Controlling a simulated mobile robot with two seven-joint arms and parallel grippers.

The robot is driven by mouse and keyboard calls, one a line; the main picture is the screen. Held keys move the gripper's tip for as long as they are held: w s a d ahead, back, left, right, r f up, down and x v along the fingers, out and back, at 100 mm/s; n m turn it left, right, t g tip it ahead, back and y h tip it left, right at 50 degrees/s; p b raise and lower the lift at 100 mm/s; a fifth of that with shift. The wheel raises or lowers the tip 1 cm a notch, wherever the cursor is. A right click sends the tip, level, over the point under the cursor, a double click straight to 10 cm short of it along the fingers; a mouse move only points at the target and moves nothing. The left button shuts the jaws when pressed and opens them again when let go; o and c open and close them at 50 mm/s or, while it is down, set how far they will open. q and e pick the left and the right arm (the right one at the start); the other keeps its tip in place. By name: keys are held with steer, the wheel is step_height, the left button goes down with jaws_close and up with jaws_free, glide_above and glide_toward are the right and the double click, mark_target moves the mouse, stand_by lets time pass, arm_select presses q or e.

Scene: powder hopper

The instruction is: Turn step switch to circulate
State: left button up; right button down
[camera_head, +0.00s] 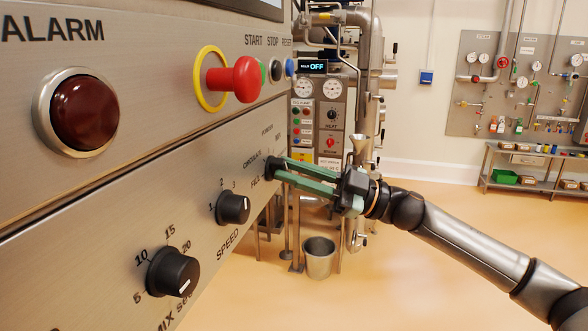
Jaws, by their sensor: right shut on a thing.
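The step switch (269,169) is a small dark knob on the sloping lower face of the steel control panel, at the panel's far right end. The labels FILL, CIRCULATE, POWDER and MIX stand around it. My right gripper (279,168) reaches in from the right with its green fingers. It is shut on the step switch, with the fingertips at the knob. The fingers partly cover the knob, and I cannot tell which label its pointer faces. My left gripper is not in view.
On the panel are the SPEED knob (233,208), the MIX seconds knob (174,272), a red emergency button (236,80) and a red alarm lamp (83,112). Behind stand a pipe-and-gauge unit (333,115) and a metal bucket (319,258). The floor at right is clear.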

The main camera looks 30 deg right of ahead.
steer(key=shift+r+n+g+p, duration=0.1)
steer(key=shift+n+g+p, duration=0.2)
steer(key=shift+n+g, duration=0.85)
steer(key=shift+n+t, duration=0.35)
steer(key=shift+n, duration=0.3)
steer(key=c, duration=0.8)
jaws_free()
steer(key=shift+d, duration=0.15)
steer(key=b+v, duration=0.3)
steer(key=v, duration=0.9)
steer(key=shift+f, duration=0.25)
